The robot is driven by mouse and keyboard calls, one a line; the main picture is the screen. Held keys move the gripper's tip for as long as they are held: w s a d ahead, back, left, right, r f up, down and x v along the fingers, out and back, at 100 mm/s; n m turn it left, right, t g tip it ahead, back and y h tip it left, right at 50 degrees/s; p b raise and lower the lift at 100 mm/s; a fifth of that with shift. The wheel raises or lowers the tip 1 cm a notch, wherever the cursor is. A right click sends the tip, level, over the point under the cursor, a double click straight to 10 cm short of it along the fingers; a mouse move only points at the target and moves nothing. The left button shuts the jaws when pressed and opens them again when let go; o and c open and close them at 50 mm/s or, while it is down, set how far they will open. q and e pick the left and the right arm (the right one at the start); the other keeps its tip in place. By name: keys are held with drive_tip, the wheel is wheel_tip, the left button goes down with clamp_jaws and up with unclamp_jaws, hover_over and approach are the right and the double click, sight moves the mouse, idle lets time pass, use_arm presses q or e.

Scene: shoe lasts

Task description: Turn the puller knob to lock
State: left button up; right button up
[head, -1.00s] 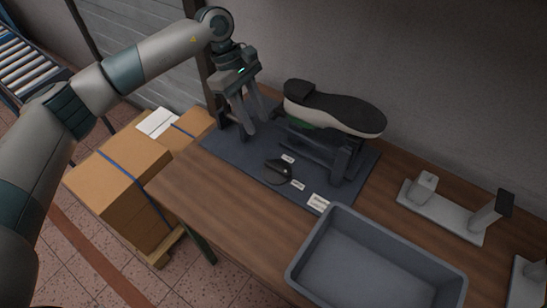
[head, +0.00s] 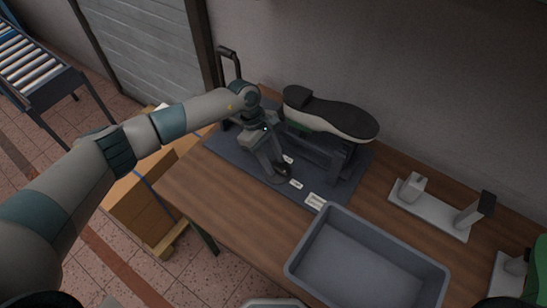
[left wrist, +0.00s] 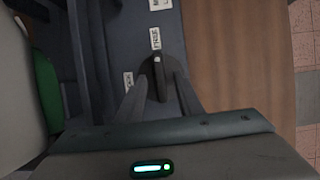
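The black puller knob (head: 287,171) sits on the dark blue mat, in front of the puller stand (head: 322,155). In the left wrist view, the knob's bar (left wrist: 158,78) has a pale mark at its far end, pointing at the FREE label (left wrist: 155,38). The LOCK label (left wrist: 128,82) is to its left. My left gripper (head: 279,172) is down at the knob. Its fingers (left wrist: 158,98) stand apart on either side of the bar, with gaps visible. In the head view, the gripper hides part of the knob. My right gripper is not in view.
A shoe (head: 330,116) rests sole up on the stand, close behind my left gripper. A grey bin (head: 367,262) stands at the front of the wooden table (head: 225,208). A grey two-post fixture (head: 434,210) is at right. Cartons (head: 142,212) stand left of the table.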

use_arm(q)
drive_tip(key=shift+f, duration=0.2)
clamp_jaws()
